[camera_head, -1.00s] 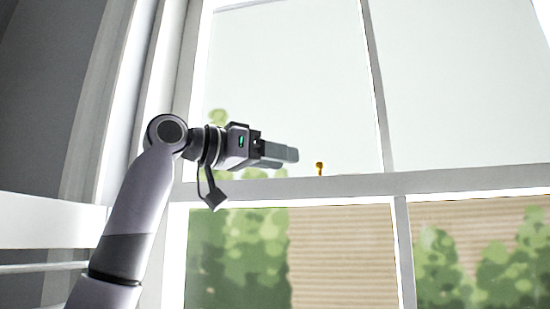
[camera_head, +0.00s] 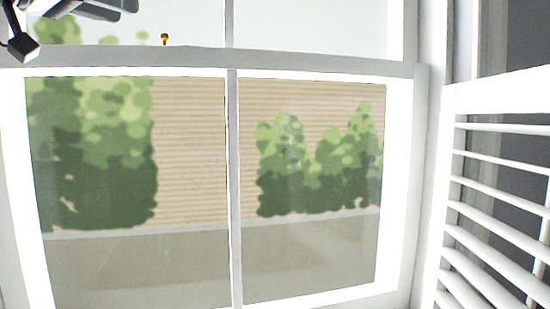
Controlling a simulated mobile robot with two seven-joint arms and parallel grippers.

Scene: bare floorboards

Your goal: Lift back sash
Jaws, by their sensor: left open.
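A white-framed sash window fills most of the head view. Its lower sash (camera_head: 233,180) has two panes split by an upright bar. A horizontal meeting rail (camera_head: 300,62) crosses above it, with the upper sash (camera_head: 228,22) partly in view over it. A small brass-coloured piece (camera_head: 165,39) stands on the rail, left of the middle. My left gripper (camera_head: 105,9) is at the top left corner, partly cut off, open and apart from the brass piece. I cannot see my right gripper.
A white louvred shutter (camera_head: 495,210) stands at the right, beside the window frame (camera_head: 421,180). Bushes and a tan slatted wall show through the glass. The space in front of the lower panes is clear.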

